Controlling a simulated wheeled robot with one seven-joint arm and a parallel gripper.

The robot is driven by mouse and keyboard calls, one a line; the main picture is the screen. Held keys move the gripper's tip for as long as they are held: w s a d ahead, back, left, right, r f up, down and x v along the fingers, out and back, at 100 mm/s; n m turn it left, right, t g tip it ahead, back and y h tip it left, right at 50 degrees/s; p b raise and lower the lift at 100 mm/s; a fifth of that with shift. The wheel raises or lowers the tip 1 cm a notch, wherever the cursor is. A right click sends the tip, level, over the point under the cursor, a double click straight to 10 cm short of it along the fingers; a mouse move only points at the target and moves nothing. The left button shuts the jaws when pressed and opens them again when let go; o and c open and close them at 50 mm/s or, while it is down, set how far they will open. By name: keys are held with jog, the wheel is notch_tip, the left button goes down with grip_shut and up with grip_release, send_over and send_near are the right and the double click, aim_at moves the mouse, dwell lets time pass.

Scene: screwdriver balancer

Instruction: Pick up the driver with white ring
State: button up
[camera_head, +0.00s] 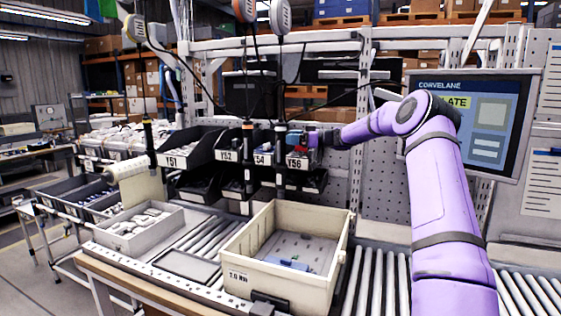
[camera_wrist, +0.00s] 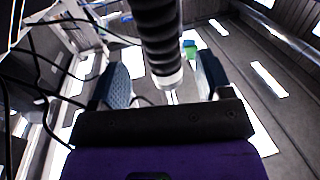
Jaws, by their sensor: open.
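The driver with the white ring (camera_wrist: 172,80) shows in the wrist view as a black ribbed body coming from the top, with a white band near its end. It stands between the two fingers of my gripper (camera_wrist: 163,82), with visible gaps on both sides. My gripper is open. In the head view my gripper (camera_head: 303,141) is beside the rightmost hanging driver (camera_head: 281,155), in front of the bins; whether the fingers surround it is hard to tell there. Two other drivers hang to the left, one in the middle (camera_head: 248,150) and one far left (camera_head: 148,135).
Labelled black bins (camera_head: 182,152) stand close behind the drivers. A beige crate (camera_head: 240,272) sits on the roller conveyor below, with a grey tray (camera_head: 140,236) to its left. A monitor (camera_head: 487,115) stands to the right, behind my arm. Cables hang above the drivers.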

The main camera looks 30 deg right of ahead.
jog(key=x, duration=0.6)
jog(key=shift+a, duration=0.3)
jog(key=shift+w, duration=0.1)
grip_shut()
